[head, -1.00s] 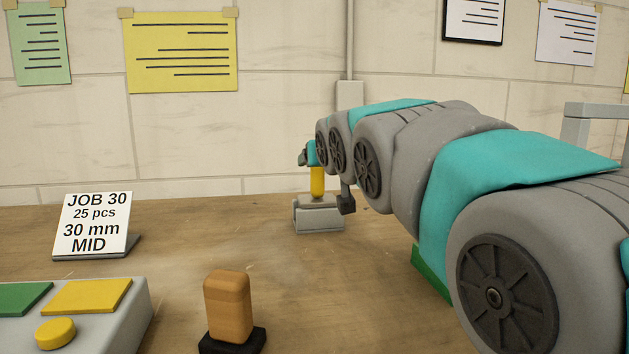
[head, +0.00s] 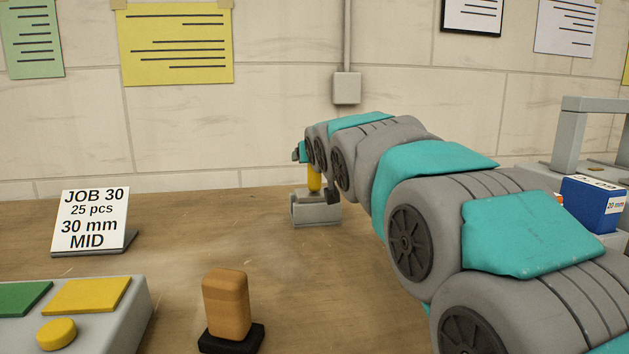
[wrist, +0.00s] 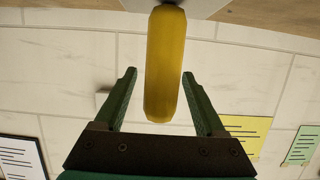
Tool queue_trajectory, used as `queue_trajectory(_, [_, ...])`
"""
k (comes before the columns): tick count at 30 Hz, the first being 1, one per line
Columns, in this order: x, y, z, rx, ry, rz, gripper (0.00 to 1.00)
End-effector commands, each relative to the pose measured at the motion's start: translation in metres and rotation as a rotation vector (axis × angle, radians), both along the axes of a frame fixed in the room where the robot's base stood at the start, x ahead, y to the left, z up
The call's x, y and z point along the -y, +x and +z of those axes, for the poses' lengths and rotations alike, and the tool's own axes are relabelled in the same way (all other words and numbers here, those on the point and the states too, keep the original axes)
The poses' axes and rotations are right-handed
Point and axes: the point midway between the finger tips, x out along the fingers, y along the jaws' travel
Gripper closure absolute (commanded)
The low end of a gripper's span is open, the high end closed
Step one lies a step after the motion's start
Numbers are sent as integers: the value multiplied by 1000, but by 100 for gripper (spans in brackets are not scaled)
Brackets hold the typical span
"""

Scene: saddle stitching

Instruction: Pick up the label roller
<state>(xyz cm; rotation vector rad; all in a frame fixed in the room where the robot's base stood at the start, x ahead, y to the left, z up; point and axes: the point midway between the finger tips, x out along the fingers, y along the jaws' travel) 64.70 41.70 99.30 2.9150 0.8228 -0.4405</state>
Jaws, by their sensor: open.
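The label roller seems to be the yellow-handled tool (head: 314,181) whose handle stands upright in a grey holder (head: 317,212) at the back of the table. In the wrist view the yellow handle (wrist: 164,68) fills the upper middle. My gripper (wrist: 158,75) is open, its two green fingers on either side of the handle's end with gaps on both sides. In the head view my gripper (head: 315,172) is at the handle, mostly hidden by my arm. The roller's lower end is hidden in the holder.
A wooden-handled block on a black base (head: 229,306) stands at the front. A job sign (head: 92,219) and a grey button panel (head: 118,325) are at left. A blue box (head: 588,205) is at right. The wall is close behind the holder.

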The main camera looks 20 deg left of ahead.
Motion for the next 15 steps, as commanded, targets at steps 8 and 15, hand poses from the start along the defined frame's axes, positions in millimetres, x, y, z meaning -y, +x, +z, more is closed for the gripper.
queue_trajectory(8, [0, 0, 0, 0, 0, 0, 43])
queue_trajectory(15, [0, 0, 0, 0, 0, 0, 70])
